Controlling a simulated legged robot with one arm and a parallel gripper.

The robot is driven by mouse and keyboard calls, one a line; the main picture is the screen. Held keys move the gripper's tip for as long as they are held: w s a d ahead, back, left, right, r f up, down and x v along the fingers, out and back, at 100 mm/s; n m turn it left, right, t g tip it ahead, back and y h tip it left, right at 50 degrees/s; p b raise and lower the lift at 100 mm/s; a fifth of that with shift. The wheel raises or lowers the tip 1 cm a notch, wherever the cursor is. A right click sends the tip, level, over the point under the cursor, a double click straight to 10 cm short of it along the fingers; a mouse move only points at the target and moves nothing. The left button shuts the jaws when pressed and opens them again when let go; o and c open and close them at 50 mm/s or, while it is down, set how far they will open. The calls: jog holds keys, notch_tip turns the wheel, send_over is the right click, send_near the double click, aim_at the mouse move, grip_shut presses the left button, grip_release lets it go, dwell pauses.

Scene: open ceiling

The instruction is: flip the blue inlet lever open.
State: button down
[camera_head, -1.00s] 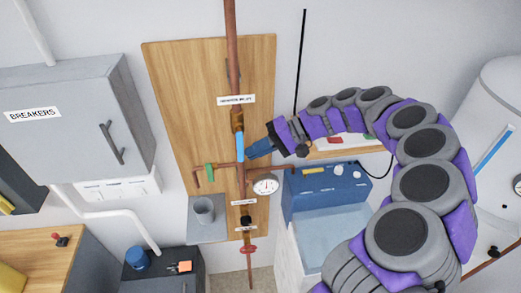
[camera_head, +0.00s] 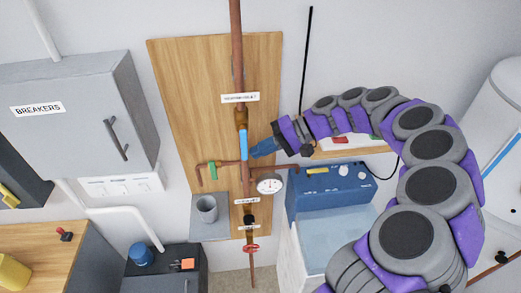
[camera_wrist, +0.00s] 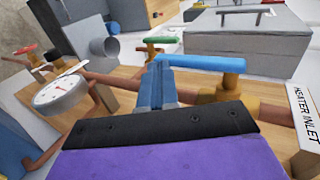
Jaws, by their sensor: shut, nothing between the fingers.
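The blue inlet lever (camera_head: 243,146) lies along the upright copper pipe, below its brass valve body (camera_head: 241,119). In the wrist view the lever (camera_wrist: 205,63) reaches from the brass valve body (camera_wrist: 226,92) toward my fingers. The HEATER INLET label (camera_wrist: 304,117) is beside it there. My gripper (camera_head: 254,152) has blue fingers and is just right of the lever's lower part in the head view. In the wrist view my gripper (camera_wrist: 158,72) is shut and empty close to the lever's free end. I cannot tell whether it touches the lever.
A green lever (camera_head: 212,170), a round gauge (camera_head: 270,185) and a red valve handle (camera_head: 251,248) are on the lower pipework. A blue box (camera_head: 334,189) is at the right, below my arm.

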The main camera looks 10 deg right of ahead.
jog(key=p+v, duration=0.3)
jog(key=v, duration=1.4)
jog(key=shift+d+f, duration=0.1)
jog(key=shift+d, duration=0.05)
